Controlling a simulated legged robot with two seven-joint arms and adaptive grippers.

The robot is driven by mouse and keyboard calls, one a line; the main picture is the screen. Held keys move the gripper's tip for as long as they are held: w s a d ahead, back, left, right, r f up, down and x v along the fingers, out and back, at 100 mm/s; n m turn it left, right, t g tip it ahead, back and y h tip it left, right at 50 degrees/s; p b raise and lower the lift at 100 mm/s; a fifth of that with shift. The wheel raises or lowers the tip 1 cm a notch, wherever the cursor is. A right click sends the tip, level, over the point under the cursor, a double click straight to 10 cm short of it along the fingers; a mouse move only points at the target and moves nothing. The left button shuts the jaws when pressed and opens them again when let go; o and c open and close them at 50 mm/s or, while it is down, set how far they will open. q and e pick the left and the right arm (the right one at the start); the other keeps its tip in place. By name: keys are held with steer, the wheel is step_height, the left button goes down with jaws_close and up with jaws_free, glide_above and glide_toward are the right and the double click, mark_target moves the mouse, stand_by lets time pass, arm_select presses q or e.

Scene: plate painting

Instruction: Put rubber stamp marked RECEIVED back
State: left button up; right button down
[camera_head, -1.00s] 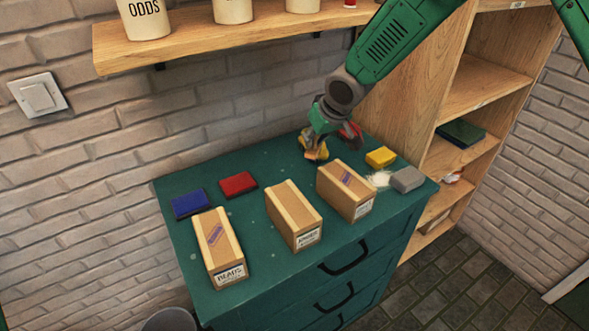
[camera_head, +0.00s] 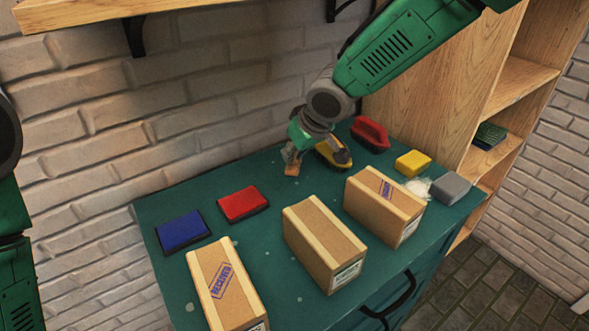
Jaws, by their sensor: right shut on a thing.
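My right gripper (camera_head: 291,158) is low over the back of the green cabinet top, seen from above and behind. It is shut on a small orange-brown block, which I take to be the rubber stamp (camera_head: 292,170). Most of the stamp is hidden by the gripper, and no RECEIVED lettering on it is readable. A blue pad (camera_head: 182,229) and a red pad (camera_head: 243,204) lie to its left. The left carton (camera_head: 224,285) bears a purple RECEIVED mark. My left arm shows at the left edge; its gripper is out of view.
A middle carton (camera_head: 323,240) and a right carton (camera_head: 385,204) stand in front. A yellow-and-dark object (camera_head: 333,151) and a red object (camera_head: 370,133) sit close right of the gripper. A yellow block (camera_head: 413,162) and grey block (camera_head: 450,187) lie right. Shelving stands beyond.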

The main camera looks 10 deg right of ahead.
mark_target(292, 165)
steer(key=f, duration=0.1)
steer(key=a+f, duration=0.1)
steer(key=f, duration=0.1)
steer(key=shift+a+f, duration=0.2)
steer(key=shift+f, duration=0.1)
steer(key=shift+d, duration=0.35)
steer(key=c, duration=1.5)
jaws_free()
steer(key=shift+d+f+b, duration=0.15)
steer(key=shift+b, duration=0.15)
steer(key=shift+a+r, duration=0.2)
steer(key=shift+a, duration=0.05)
steer(key=shift+s+r, duration=0.15)
steer(key=shift+r, duration=0.2)
steer(key=p+v, duration=0.1)
steer(key=v, duration=1)
